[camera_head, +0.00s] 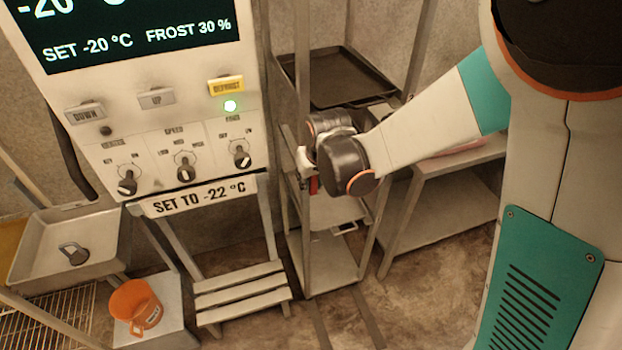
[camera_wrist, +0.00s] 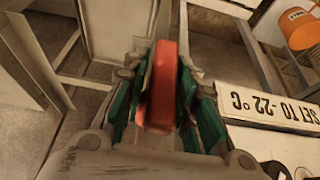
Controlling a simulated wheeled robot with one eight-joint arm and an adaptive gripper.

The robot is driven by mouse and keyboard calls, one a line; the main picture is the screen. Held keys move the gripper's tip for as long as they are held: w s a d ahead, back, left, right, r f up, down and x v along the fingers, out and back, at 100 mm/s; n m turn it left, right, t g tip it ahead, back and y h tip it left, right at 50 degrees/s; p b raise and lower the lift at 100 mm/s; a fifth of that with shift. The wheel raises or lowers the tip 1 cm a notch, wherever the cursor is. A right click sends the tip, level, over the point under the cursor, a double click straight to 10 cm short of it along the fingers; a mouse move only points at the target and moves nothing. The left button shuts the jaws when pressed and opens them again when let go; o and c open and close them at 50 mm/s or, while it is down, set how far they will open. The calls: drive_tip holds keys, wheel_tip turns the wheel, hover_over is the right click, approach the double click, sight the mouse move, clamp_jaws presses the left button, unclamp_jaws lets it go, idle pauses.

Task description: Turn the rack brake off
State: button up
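The rack (camera_head: 305,235) is a tall metal frame with shelves, right of the control panel. A red handle (camera_head: 313,185), which looks like the rack brake, shows at the rack's front upright. My gripper (camera_head: 306,165) is at that upright, and the wrist hides most of it in the head view. In the wrist view, the red handle (camera_wrist: 163,85) stands between the green fingers of my gripper (camera_wrist: 163,95), which lie close against both its sides. The handle's mount is hidden, and its on or off setting cannot be read.
The control panel (camera_head: 165,125) has three knobs, buttons and a lit green lamp. A sign (camera_head: 195,197) hangs under it. A dark tray (camera_head: 340,78) lies on the rack.

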clamp_jaws()
drive_tip(key=t+h+b, duration=0.1)
drive_tip(key=h+b, duration=0.1)
drive_tip(key=h, duration=0.1)
drive_tip(key=shift+f+n+h, duration=0.1)
drive_tip(key=shift+n+h, duration=0.2)
drive_tip(key=shift+n, duration=0.1)
drive_tip(key=n+t+h+b, duration=0.1)
drive_tip(key=h+b, duration=0.2)
drive_tip(key=shift+d+t+h+b, duration=0.15)
drive_tip(key=shift+t+h+b, duration=0.15)
drive_tip(key=shift+t+h, duration=0.1)
drive_tip(key=t+h+b, duration=0.1)
drive_tip(key=h+b, duration=0.1)
drive_tip(key=n+t+h+b, duration=0.1)
drive_tip(key=h+b, duration=0.1)
drive_tip(key=b, duration=0.1)
drive_tip(key=shift+w+d+h, duration=0.1)
drive_tip(key=shift+d+h, duration=0.05)
drive_tip(key=shift+h, duration=0.15)
drive_tip(key=shift+r+n+t+h+b, duration=0.3)
drive_tip(key=shift+n+t+h+b, duration=0.2)
drive_tip(key=shift+h+b, duration=0.5)
drive_tip(key=shift+d+r, duration=0.1)
drive_tip(key=shift+r, duration=0.05)
drive_tip(key=o, duration=0.6)
unclamp_jaws()
drive_tip(key=shift+b, duration=0.3)
